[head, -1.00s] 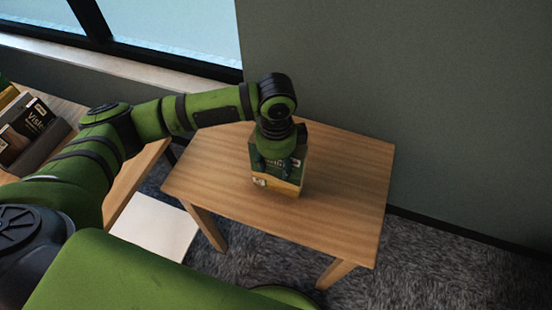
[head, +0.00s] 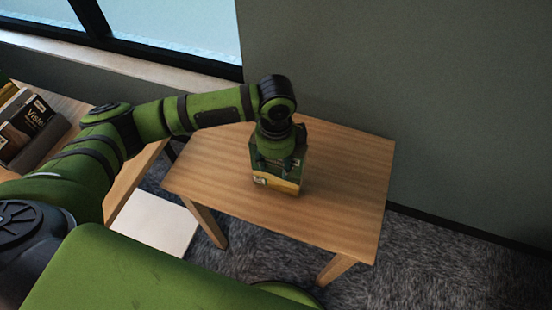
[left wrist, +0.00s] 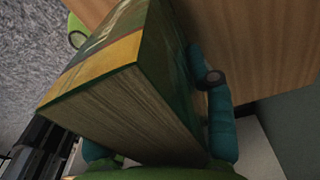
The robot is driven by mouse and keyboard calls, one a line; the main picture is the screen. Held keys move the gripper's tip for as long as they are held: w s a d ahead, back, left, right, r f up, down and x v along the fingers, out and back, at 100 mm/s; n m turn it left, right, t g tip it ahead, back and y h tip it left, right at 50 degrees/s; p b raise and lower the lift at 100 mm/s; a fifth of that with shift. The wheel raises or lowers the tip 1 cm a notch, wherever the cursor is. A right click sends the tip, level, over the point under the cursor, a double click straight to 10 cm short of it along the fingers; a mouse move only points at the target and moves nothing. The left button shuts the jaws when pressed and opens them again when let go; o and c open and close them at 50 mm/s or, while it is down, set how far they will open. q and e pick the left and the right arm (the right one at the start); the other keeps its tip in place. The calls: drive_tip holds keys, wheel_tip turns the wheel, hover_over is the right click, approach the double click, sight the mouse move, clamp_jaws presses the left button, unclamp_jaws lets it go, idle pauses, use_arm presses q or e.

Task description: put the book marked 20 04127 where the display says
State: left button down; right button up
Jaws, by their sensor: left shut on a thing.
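A thick green book with a yellow band (head: 281,180) stands upright on the small wooden table (head: 345,205) in the head view. A small white label shows at its lower left, too small to read. My left gripper (head: 277,160) comes down from above and is shut on the book's upper part. In the left wrist view the book (left wrist: 130,95) fills the middle, its page edges facing the camera, with a teal finger (left wrist: 221,120) along its right side. My right gripper is not in view. No display is in view.
At the left, another wooden table (head: 138,182) carries a dark holder with several books (head: 30,122). A white panel (head: 155,222) lies low between the tables. A grey wall (head: 400,90) stands behind. The small table's right part is bare.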

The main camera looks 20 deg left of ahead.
use_arm(q)
drive_tip(key=shift+f, duration=0.15)
drive_tip(key=shift+c, duration=1.9)
unclamp_jaws()
drive_tip(key=shift+f, duration=0.1)
wheel_tip(320, 180, up, 12)
drive_tip(key=shift+r, duration=0.1)
